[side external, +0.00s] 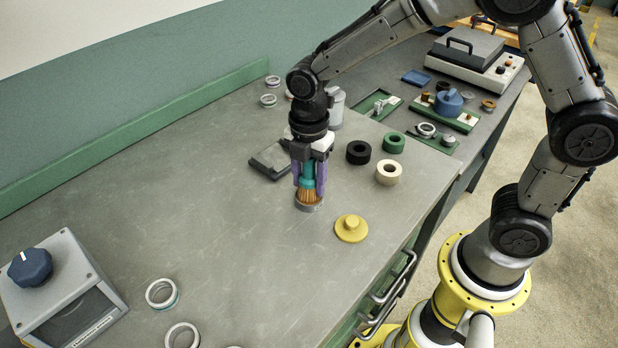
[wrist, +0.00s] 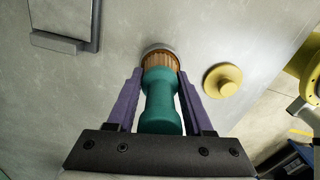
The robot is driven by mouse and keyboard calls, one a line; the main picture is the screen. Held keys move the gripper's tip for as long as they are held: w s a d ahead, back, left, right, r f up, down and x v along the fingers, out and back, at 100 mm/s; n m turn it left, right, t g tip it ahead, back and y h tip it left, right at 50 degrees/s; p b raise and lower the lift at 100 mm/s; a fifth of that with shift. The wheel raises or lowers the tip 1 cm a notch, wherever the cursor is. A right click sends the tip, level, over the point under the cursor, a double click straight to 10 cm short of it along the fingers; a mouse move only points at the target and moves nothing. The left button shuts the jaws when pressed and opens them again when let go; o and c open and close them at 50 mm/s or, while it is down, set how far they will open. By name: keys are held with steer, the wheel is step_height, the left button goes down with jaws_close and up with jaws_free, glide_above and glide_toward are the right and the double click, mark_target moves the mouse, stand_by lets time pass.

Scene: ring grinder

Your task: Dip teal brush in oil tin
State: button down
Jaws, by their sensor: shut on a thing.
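My gripper (side external: 308,182) is shut on the teal brush (side external: 308,172), one purple finger on each side of its handle. In the wrist view the brush (wrist: 161,95) points away from my gripper (wrist: 160,88), with its tan bristles at the far end. In the side view the bristles point down, at the mouth of a small round grey tin (side external: 309,206) on the bench. The tin's rim (wrist: 157,48) shows around the bristle end in the wrist view. How deep the bristles sit, and the tin's inside, are hidden. A yellow knobbed lid (side external: 351,228) lies beside the tin.
A dark grey flat block (side external: 270,160) lies close behind the brush. A grey box with a blue knob (side external: 60,285) stands front left. The bench's left middle is clear.

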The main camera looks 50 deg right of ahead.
steer(key=shift+f, duration=0.1)
steer(key=shift+r, duration=3.6)
steer(key=w+d+f+m, duration=0.1)
steer(key=d+m, duration=0.2)
steer(key=m, duration=0.1)
steer(key=w+d+f+m, duration=0.1)
steer(key=d+f+m, duration=0.1)
steer(key=d+m, duration=0.1)
steer(key=w+d+f+m, duration=0.2)
steer(key=m, duration=0.2)
steer(key=shift+w+d+f+m, duration=0.1)
steer(key=shift+d+f+m, duration=0.05)
steer(key=shift+d+m, duration=0.25)
steer(key=m, duration=0.2)
steer(key=w+m, duration=0.1)
steer(key=shift+d+f+m, duration=0.25)
steer(key=shift+d+m, duration=0.1)
steer(key=shift+m, duration=0.05)
steer(key=m, duration=0.4)
steer(key=shift+w+m, duration=0.3)
